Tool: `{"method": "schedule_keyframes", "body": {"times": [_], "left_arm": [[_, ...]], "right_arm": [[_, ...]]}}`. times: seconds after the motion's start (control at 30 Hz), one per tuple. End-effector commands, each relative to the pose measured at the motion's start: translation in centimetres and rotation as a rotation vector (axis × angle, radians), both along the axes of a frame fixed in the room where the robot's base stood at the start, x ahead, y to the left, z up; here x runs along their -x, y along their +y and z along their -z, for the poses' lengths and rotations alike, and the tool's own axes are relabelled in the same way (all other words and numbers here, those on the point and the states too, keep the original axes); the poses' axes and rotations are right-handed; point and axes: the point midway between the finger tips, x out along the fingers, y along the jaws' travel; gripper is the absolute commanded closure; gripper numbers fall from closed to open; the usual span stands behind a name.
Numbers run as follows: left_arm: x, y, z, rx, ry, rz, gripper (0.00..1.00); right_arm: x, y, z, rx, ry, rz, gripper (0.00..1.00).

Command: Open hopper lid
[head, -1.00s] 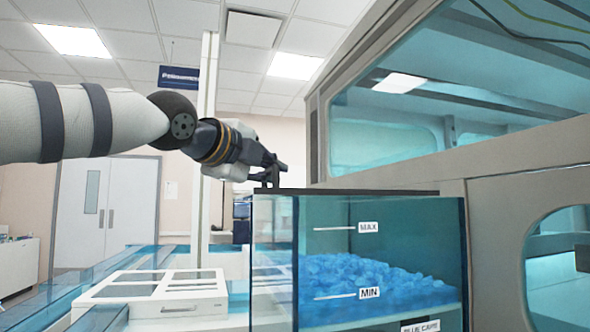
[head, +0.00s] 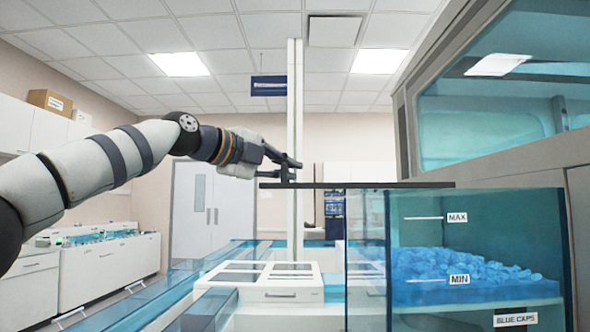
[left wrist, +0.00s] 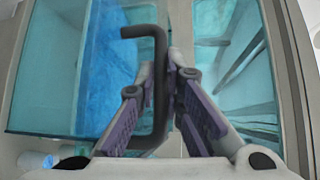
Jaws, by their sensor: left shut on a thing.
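The hopper (head: 480,225) is a clear blue-tinted box at the right of the head view, with MAX and MIN marks and a heap of blue caps (head: 465,264) inside. Its lid (head: 345,185) is a thin dark plate seen edge-on at the top rim. The lid sticks out past the hopper's left wall, and the right part of the top is uncovered. My left gripper (head: 288,165) is at the lid's left end, shut on the dark lid handle (head: 285,177). In the left wrist view the bent handle bar (left wrist: 158,85) stands between the fingers (left wrist: 170,105). My right gripper is out of view.
A large machine housing with a window (head: 500,125) rises behind and right of the hopper. A white box (head: 265,282) and blue-tinted track lie left of it. A pale post (head: 295,110) stands behind the gripper. The air left of the lid looks free.

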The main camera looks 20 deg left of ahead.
Motion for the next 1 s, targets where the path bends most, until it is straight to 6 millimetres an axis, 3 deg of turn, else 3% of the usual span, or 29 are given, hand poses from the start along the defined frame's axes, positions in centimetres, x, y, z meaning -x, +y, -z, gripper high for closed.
{"method": "schedule_keyframes", "body": {"times": [0.23, 0.27, 0.33, 0.67, 0.77, 1.0], "left_arm": [[0.0, -0.1, 0.2, 0.001, 0.006, 0.002, 1.0], [0.0, -0.1, 0.2, 0.001, 0.006, 0.001, 0.84], [0.0, -0.1, 0.2, 0.0, 0.005, 0.001, 0.7], [0.4, 0.2, -0.1, 0.0, -0.001, -0.002, 0.7], [2.0, 1.0, -0.5, -0.001, -0.003, -0.001, 0.7], [7.7, 3.8, -1.4, 0.001, -0.002, -0.001, 0.7]], "right_arm": [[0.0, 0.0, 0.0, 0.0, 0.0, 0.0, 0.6], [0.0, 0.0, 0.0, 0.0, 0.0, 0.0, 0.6], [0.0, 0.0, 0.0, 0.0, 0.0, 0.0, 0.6], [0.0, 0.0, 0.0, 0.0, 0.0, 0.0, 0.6], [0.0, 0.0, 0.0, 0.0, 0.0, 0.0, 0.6], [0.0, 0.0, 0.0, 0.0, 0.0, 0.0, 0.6]]}}
